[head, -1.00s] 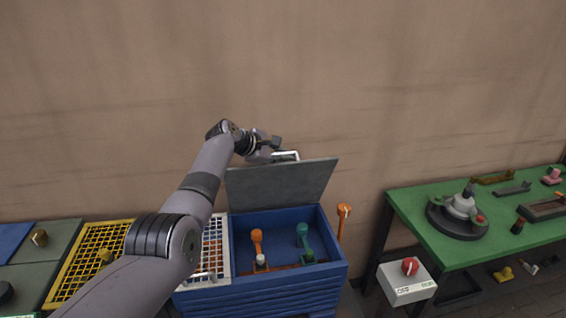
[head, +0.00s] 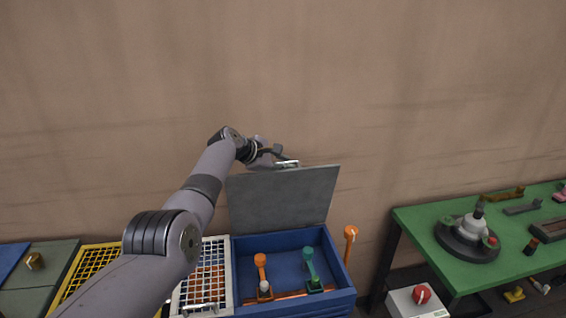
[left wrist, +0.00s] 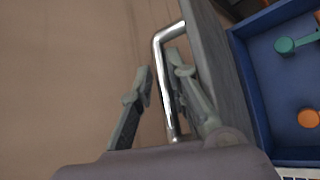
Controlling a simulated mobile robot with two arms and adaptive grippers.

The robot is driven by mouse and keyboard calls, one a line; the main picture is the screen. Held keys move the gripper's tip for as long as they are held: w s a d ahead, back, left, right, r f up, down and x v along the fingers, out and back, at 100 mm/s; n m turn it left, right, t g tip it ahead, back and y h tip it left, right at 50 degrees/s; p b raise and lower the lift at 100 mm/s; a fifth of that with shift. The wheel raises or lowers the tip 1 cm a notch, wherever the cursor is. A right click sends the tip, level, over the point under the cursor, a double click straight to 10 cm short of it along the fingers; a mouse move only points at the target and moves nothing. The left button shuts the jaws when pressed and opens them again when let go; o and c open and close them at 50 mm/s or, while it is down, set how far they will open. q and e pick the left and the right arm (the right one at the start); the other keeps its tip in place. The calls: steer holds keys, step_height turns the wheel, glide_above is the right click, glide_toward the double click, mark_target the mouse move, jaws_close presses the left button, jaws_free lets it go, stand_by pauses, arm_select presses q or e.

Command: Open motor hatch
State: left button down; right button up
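The motor hatch is a grey lid (head: 280,200) hinged on a blue box (head: 262,240). It stands raised and nearly upright, and the box is open below it. The lid's bent metal handle (left wrist: 165,85) shows in the left wrist view and at the lid's top edge in the head view (head: 287,164). My left gripper (left wrist: 160,72) is at this handle. Its fingers are apart, one on each side of the bar, with a visible gap on the outer side. In the head view my left gripper (head: 284,158) is small and partly merges with the handle. My right gripper is not in view.
Inside the box stand an orange lever (head: 261,268) and a green lever (head: 310,265). A white grate (head: 220,255) and a yellow grate (head: 88,265) lie to the left. A green table (head: 420,225) with parts and a white switch box (head: 405,303) are at right. A wall stands behind.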

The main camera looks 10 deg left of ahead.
mark_target(255, 174)
arm_select(q)
steer(key=c, duration=1.9)
jaws_free()
steer(key=shift+w+a+r, duration=0.15)
steer(key=shift+w+r, duration=0.2)
steer(key=shift+f, duration=0.3)
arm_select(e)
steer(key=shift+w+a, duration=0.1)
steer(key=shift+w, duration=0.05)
arm_select(q)
steer(key=shift+s+a+r, duration=0.15)
steer(key=shift+a, duration=0.05)
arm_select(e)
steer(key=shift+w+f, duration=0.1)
arm_select(q)
steer(key=shift+s+a+r, duration=0.3)
steer(key=v, duration=0.9)
steer(key=shift+r, duration=0.1)
steer(key=shift+v, duration=0.75)
steer(key=shift+d, duration=0.15)
